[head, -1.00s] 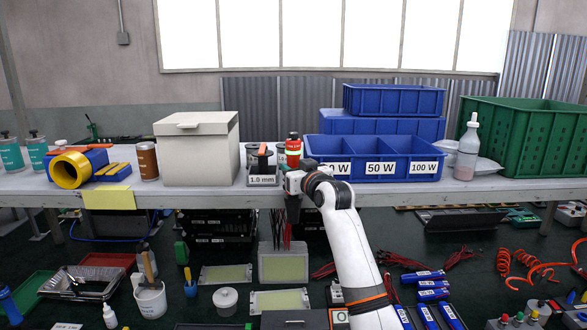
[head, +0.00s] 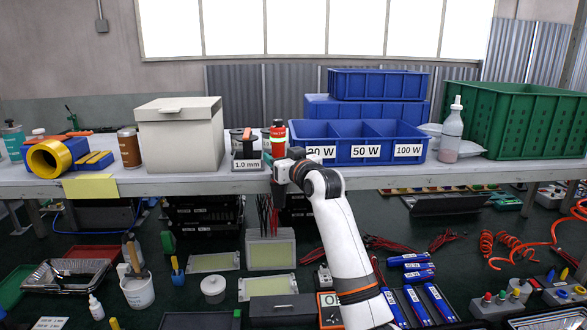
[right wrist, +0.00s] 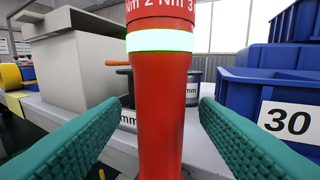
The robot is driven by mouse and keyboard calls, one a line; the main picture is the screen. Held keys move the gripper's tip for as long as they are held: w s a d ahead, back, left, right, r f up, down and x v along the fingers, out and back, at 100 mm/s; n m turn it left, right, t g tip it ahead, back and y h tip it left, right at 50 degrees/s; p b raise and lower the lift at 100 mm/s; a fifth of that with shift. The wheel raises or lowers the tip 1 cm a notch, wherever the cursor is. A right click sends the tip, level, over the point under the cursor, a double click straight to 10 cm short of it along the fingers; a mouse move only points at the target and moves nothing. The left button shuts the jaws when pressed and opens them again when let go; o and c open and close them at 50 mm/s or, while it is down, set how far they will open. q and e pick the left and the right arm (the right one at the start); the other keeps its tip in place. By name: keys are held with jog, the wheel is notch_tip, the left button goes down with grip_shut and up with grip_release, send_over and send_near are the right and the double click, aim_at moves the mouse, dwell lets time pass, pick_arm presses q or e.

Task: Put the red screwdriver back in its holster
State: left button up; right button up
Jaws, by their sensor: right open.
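The red screwdriver (head: 278,140) has a black top and a pale band. It stands upright near the front edge of the bench, left of the blue divided bin. In the right wrist view its red handle (right wrist: 161,110) fills the middle, with "Nm" markings above the bright band. My right gripper (head: 281,158) is open. Its two green ribbed fingers (right wrist: 160,118) are on either side of the handle, with a visible gap on each side. The lower end of the screwdriver is hidden, and I cannot make out a holster. My left gripper is not in view.
A grey lidded box (head: 180,145) and a 1.0 mm spool holder (head: 247,163) stand left of the screwdriver. The blue divided bin (head: 372,156) with watt labels is close on the right. A green crate (head: 525,125) is farther right.

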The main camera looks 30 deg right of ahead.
jog(key=s+b, duration=0.4)
jog(key=s, duration=0.6)
jog(key=shift+s+a, duration=0.15)
jog(key=shift+s, duration=0.1)
